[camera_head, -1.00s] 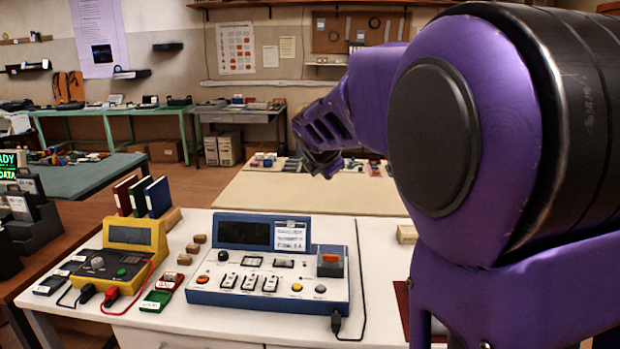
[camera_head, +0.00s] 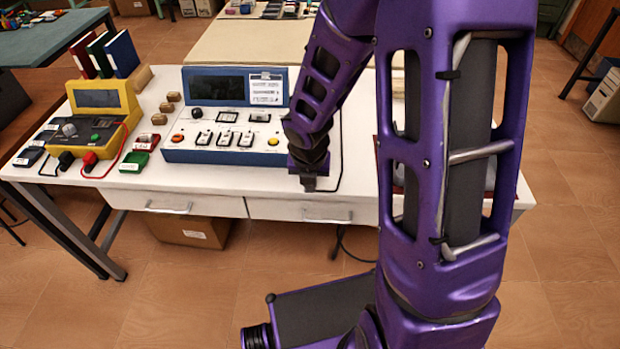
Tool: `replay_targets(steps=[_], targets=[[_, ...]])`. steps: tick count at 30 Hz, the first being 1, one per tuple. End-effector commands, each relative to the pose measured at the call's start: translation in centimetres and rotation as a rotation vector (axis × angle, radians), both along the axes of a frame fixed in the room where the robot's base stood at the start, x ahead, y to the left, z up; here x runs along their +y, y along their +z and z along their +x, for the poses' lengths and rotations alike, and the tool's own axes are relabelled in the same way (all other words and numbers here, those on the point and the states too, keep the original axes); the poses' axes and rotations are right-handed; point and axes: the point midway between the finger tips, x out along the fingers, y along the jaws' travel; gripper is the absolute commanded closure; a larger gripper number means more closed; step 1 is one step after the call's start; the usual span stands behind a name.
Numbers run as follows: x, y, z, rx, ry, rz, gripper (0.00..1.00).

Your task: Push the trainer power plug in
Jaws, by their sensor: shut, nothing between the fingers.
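The trainer (camera_head: 215,157), a blue and white console with a dark screen, stands on the white table. Its front panel shows an orange button at the left, several white switches and a yellow button. The right end of the trainer is hidden behind my arm. The black power cable (camera_head: 340,170) runs along the table to the right of the trainer. The plug itself is hidden behind my gripper. My gripper (camera_head: 308,186) is shut and empty, pointing down at the trainer's front right corner, near the table's front edge. I cannot tell whether it touches the plug.
A yellow meter (camera_head: 97,100) with red and black leads stands at the left. Small red and green boxes (camera_head: 134,162) and wooden blocks (camera_head: 167,107) lie between it and the trainer. Binders (camera_head: 103,55) stand behind. The table (camera_head: 220,182) has drawers below its front edge.

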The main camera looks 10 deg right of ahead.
Motion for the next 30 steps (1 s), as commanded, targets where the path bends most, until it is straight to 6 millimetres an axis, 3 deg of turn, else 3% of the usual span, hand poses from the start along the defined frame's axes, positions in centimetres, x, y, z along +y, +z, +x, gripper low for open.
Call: replay_targets(steps=[1, 5, 6, 13, 30], targets=[[0.0, -1.8, 0.3, 0.001, 0.003, 0.0, 1.0], [-0.2, -4.2, 0.9, 0.001, 0.003, 0.0, 1.0], [-0.5, -3.3, 1.8, -0.003, -0.003, 0.001, 1.0], [-1.4, -3.3, 4.2, -0.002, -0.002, 0.0, 1.0], [-1.7, -3.0, 5.3, -0.001, 0.0, 0.0, 1.0]])
